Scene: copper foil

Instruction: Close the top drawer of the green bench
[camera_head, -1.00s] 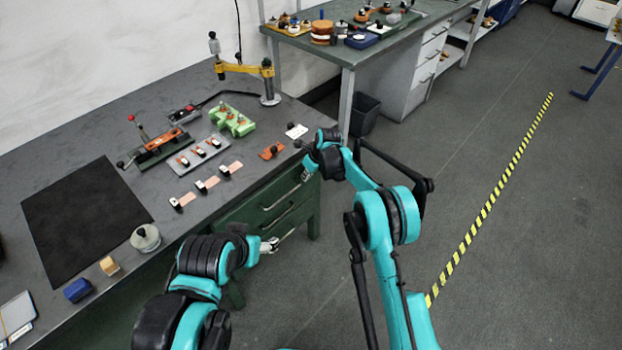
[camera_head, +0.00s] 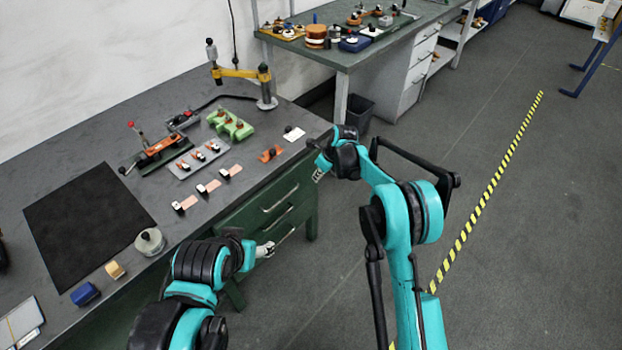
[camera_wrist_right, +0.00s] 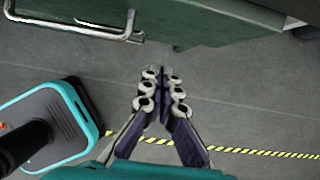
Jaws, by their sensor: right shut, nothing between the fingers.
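The green bench (camera_head: 230,218) has a stack of drawers at its right end, with metal bar handles. The top drawer (camera_head: 285,190) is the uppermost front, under the grey worktop; I cannot tell how far it stands out. My right gripper (camera_head: 318,174) is near the bench's right corner, small and partly hidden by its wrist. In the right wrist view it (camera_wrist_right: 162,78) is shut and empty, apart from a green front (camera_wrist_right: 200,22) with a bar handle (camera_wrist_right: 80,25). My left gripper (camera_head: 266,249) is low before the drawers; its jaw opening is unclear.
The worktop (camera_head: 85,140) carries a black mat, a toggle press, a green block, copper pieces and a yellow-armed stand (camera_head: 240,74). A second bench (camera_head: 350,55) and a dark bin (camera_head: 358,112) stand behind. The floor right of my right arm is clear, with a striped tape line (camera_head: 490,195).

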